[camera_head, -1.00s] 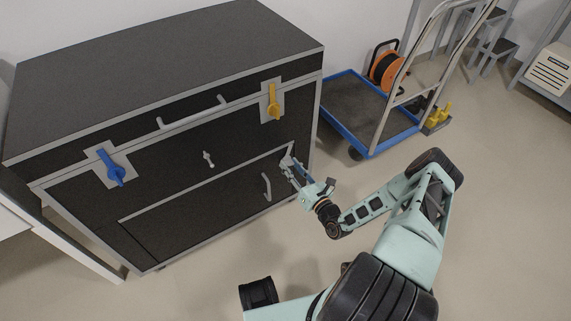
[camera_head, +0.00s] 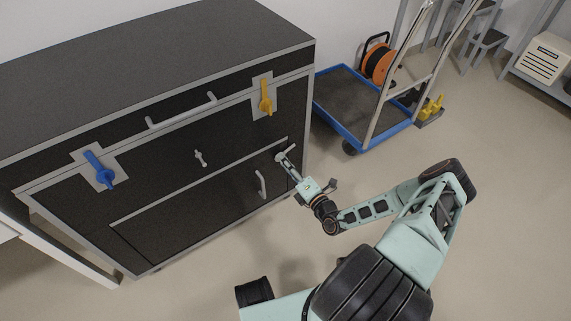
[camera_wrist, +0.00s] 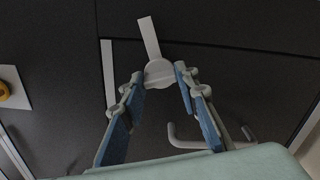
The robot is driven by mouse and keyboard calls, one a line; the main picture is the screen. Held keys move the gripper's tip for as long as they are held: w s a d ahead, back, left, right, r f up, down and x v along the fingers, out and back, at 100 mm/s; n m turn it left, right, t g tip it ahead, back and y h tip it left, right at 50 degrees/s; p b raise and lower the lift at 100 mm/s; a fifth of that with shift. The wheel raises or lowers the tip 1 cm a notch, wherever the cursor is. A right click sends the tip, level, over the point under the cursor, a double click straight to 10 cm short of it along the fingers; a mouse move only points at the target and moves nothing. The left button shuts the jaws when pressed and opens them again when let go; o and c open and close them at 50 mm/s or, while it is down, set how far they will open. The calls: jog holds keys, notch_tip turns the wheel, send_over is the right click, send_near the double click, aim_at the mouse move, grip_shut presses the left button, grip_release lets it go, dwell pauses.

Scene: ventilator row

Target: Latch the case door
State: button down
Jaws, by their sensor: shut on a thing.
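The case door (camera_head: 215,215) is the dark lower front panel of a black case and looks closed. It has a pale bar handle (camera_head: 260,184), also visible in the wrist view (camera_wrist: 205,145). A pale turn latch (camera_head: 282,156) sits near the door's upper right corner. In the wrist view, its round hub (camera_wrist: 159,73) lies between my fingertips and its flat lever extends up across the door's seam onto the frame. My gripper (camera_head: 290,166) is shut on the latch, with blue-padded fingers (camera_wrist: 160,78) on either side of the hub.
A blue latch (camera_head: 99,170), a yellow latch (camera_head: 265,97) and a small pale knob (camera_head: 200,158) are on the case front. Floor in front is clear.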

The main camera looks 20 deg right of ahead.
jog(key=shift+m, duration=1.8)
jog(key=c, duration=1.5)
grip_release()
